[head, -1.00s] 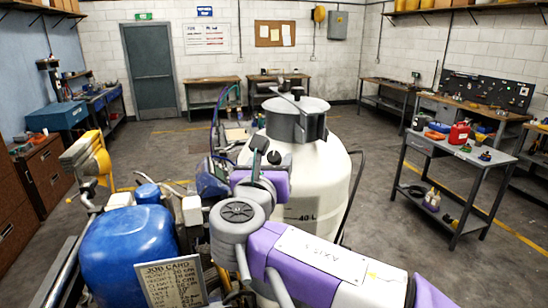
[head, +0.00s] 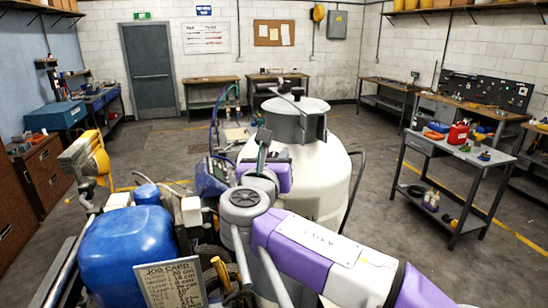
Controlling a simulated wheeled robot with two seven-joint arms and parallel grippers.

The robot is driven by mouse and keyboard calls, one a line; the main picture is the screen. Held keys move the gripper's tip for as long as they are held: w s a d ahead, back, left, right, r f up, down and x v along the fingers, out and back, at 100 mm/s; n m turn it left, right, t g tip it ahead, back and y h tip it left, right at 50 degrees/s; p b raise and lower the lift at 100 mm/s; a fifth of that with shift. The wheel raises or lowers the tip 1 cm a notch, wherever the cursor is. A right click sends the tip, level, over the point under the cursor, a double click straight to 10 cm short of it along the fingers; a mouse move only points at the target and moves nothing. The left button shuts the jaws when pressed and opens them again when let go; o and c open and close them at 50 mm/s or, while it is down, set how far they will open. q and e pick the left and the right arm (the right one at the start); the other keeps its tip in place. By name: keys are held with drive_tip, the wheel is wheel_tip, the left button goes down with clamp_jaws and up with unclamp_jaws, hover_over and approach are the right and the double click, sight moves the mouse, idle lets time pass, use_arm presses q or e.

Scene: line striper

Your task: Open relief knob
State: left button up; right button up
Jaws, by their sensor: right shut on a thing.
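The white paint tank (head: 330,190) of the line striper stands at the centre, with a grey lid (head: 298,122) clamped by a lever on top. My right arm comes in from the lower right. My right gripper (head: 263,146) is at the near left side of the tank's shoulder, below the lid. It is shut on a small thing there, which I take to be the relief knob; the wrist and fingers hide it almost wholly. My left gripper is out of view.
A blue tank (head: 125,255) and a job card (head: 171,286) are at the lower left. A yellow part (head: 98,158) stands behind them. A grey cart (head: 455,150) with a red can (head: 458,133) is at the right. The floor between is clear.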

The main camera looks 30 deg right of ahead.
drive_tip(key=shift+m, duration=0.4)
drive_tip(key=m+g+h+p, duration=0.1)
drive_tip(key=m+g+h, duration=0.1)
drive_tip(key=m, duration=0.1)
drive_tip(key=shift+m+g, duration=0.3)
drive_tip(key=m+g+h+p, duration=0.1)
drive_tip(key=m, duration=0.1)
drive_tip(key=m+g+p, duration=0.1)
drive_tip(key=shift+r+m+h, duration=0.15)
drive_tip(key=shift+m+h, duration=0.25)
drive_tip(key=m+g+p, duration=0.4)
drive_tip(key=m+p, duration=0.1)
drive_tip(key=m+g+p, duration=0.4)
drive_tip(key=m+p, duration=0.1)
drive_tip(key=m, duration=0.1)
drive_tip(key=shift+y, duration=0.3)
drive_tip(key=shift+s+m+g+y+p, duration=0.1)
drive_tip(key=shift+m+g+y+p, duration=0.8)
drive_tip(key=shift+m+p, duration=0.75)
drive_tip(key=shift+m, duration=0.25)
drive_tip(key=shift+f, duration=0.2)
drive_tip(key=o, duration=1)
